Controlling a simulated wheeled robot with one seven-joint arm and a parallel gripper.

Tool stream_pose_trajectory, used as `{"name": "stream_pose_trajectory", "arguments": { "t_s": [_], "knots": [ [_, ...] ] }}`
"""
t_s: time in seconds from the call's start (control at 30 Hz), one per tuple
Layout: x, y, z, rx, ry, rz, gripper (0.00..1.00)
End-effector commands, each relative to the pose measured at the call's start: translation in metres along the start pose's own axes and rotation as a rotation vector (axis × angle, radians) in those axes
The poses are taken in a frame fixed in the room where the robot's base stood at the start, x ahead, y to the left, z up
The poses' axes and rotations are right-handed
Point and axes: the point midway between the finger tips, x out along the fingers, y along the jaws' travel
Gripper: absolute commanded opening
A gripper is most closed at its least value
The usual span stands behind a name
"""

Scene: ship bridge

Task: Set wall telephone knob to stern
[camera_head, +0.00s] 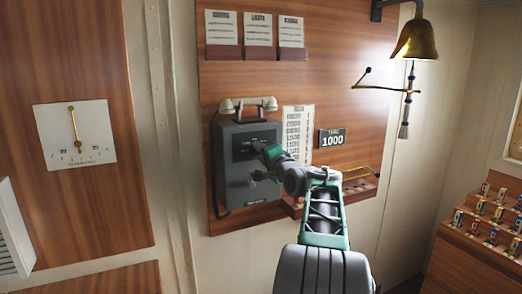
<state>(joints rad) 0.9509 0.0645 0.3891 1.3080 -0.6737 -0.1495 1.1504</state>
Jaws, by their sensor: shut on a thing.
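The wall telephone (233,184) is a dark grey box on the wooden wall panel, with a pale handset (248,104) lying across its top. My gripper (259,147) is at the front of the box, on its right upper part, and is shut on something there. The knob is hidden behind the gripper, so its setting cannot be read. A dark label plate shows beside the gripper on the box front. My arm comes up from the bottom of the view and covers the right side of the box.
A brass bell (415,42) hangs at the upper right with a rope (405,115) below it. A gauge (74,134) is on the left wall.

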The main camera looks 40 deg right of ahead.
Motion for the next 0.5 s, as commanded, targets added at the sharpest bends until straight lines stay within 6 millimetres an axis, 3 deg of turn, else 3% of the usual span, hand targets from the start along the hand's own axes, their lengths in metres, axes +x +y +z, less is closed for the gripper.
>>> {"name": "stream_pose_trajectory", "arguments": {
  "t_s": [0.5],
  "knots": [
    [-0.0001,-0.0016,-0.0007,0.488,0.000,0.001,0.00]
  ]
}}
